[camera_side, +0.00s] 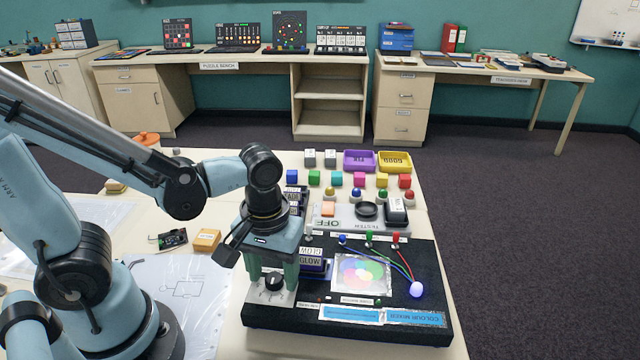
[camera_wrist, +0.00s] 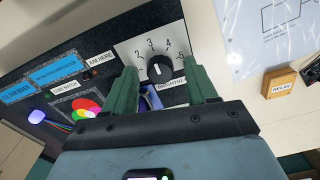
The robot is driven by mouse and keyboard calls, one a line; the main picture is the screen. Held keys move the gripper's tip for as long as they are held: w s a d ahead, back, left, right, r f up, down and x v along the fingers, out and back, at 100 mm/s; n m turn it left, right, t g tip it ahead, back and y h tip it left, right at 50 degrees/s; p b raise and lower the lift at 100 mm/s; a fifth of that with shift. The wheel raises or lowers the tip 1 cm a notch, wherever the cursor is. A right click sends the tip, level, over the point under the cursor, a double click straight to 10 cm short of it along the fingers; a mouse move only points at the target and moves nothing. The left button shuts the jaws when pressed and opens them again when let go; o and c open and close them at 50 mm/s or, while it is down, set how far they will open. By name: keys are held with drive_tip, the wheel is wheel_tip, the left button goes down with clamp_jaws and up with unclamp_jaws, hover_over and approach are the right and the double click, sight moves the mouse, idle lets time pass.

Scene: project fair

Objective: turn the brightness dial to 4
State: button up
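The brightness dial (camera_wrist: 160,66) is a round black knob on a pale plate (camera_wrist: 127,46) with numbers around it; 2, 3 and 4 are readable. A small light mark shows on the knob, but which number it points to is too small to tell. My gripper (camera_wrist: 159,74) is open, with one green finger on each side of the dial. Gaps show between the fingers and the knob in the wrist view. In the side view, the dial (camera_side: 273,281) sits at the black board's front left corner, with my gripper (camera_side: 272,272) directly over it.
The black board (camera_side: 400,340) carries a colour disc panel (camera_side: 362,274), a lit bulb (camera_side: 416,289) and wires. Behind are a tester (camera_side: 345,222) and coloured blocks. A wooden relay block (camera_side: 207,240) lies left.

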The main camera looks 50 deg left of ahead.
drive_tip(key=c, duration=1)
drive_tip(key=m, duration=0.3)
drive_tip(key=shift+m, duration=2.3)
drive_tip(key=o, duration=1.1)
drive_tip(key=shift+c, duration=0.2)
